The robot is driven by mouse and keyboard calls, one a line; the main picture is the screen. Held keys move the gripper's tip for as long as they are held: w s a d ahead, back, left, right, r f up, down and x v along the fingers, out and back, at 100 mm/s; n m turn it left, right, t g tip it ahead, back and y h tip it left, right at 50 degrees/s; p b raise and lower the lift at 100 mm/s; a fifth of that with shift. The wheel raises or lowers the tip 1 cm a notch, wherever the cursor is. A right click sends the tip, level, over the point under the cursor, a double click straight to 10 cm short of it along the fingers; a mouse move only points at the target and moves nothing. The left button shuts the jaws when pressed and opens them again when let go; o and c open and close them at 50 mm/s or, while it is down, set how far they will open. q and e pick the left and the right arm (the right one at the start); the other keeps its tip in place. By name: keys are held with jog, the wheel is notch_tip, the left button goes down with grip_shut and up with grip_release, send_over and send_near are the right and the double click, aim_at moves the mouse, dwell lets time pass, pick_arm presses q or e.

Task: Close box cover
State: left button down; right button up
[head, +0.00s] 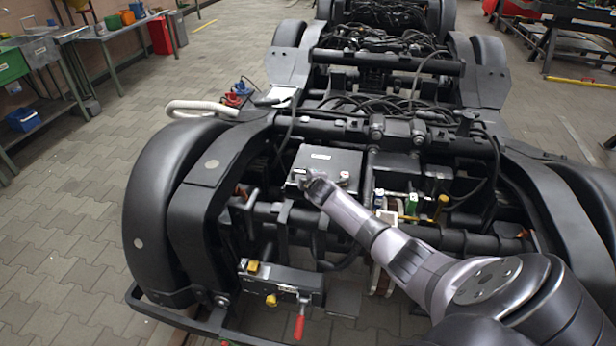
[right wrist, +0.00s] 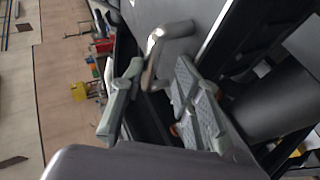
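A dark grey box (head: 335,160) with a white label on its upper face sits in the middle of the near bogie. Its cover looks flat or nearly so in the head view; I cannot tell whether it is fully shut. My right gripper (head: 305,182) is at the box's near left corner, with its fingers mostly hidden by the wrist. In the right wrist view, the right gripper (right wrist: 157,98) has its fingers apart. A bent silver handle (right wrist: 153,55) on a grey surface reaches toward the gap between them. I see no grip on it. My left gripper is out of view.
Cables, pipes and a black frame surround the box. A curved black fender (head: 165,190) is at left. Workbenches (head: 60,60) stand far left, with clear paved floor between.

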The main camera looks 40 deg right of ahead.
jog(key=shift+s+a+f, duration=0.1)
jog(key=shift+s+f, duration=0.15)
jog(key=shift+f, duration=0.3)
jog(key=r+v, duration=0.1)
jog(key=v, duration=1.1)
jog(key=shift+w, duration=0.25)
